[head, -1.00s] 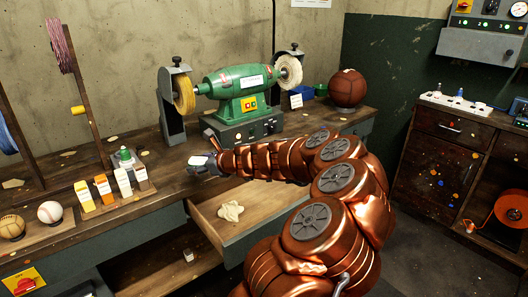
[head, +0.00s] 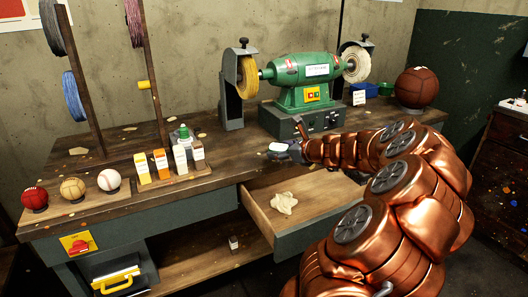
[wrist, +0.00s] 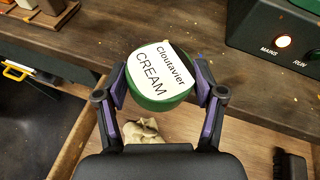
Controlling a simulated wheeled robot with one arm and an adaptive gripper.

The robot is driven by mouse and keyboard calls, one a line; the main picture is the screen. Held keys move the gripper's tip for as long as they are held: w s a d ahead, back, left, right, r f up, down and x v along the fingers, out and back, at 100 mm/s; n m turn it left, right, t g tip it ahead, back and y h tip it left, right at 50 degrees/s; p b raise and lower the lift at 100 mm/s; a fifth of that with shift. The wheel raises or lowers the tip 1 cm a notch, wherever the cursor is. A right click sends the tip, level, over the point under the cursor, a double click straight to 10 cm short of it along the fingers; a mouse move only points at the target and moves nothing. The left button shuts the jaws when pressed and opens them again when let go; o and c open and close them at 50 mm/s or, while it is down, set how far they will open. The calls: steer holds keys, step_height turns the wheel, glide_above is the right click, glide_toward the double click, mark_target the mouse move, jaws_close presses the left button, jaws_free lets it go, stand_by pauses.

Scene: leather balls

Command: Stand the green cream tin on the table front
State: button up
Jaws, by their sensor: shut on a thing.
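The green cream tin (wrist: 147,99) has a white label on its lid reading "Cloutavier CREAM". In the wrist view my gripper (wrist: 160,86) is shut on it, with a purple-lined finger at each side. In the head view the tin (head: 278,147) shows mainly as a white top at the tip of my gripper (head: 287,150). It is over the front part of the workbench (head: 228,163), above the open drawer (head: 262,212). I cannot tell whether its base touches the wood.
A green grinder (head: 307,85) stands behind. Several bottles and boxes on a small board (head: 185,178) are to the left, with three balls on another board (head: 80,207) beyond. A crumpled cloth (head: 284,203) lies in the open drawer.

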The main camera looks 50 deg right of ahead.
steer(key=b, duration=0.1)
glide_above(253, 160)
steer(key=shift+s+d+f, duration=0.15)
steer(key=shift+s+f, duration=0.1)
steer(key=shift+f, duration=0.25)
steer(key=f, duration=0.1)
steer(key=f+b, duration=0.1)
steer(key=f, duration=0.1)
steer(key=shift+w+f, duration=0.3)
steer(key=shift+f, duration=0.05)
steer(key=o, duration=1.2)
steer(key=shift+o, duration=0.2)
steer(key=shift+r, duration=0.1)
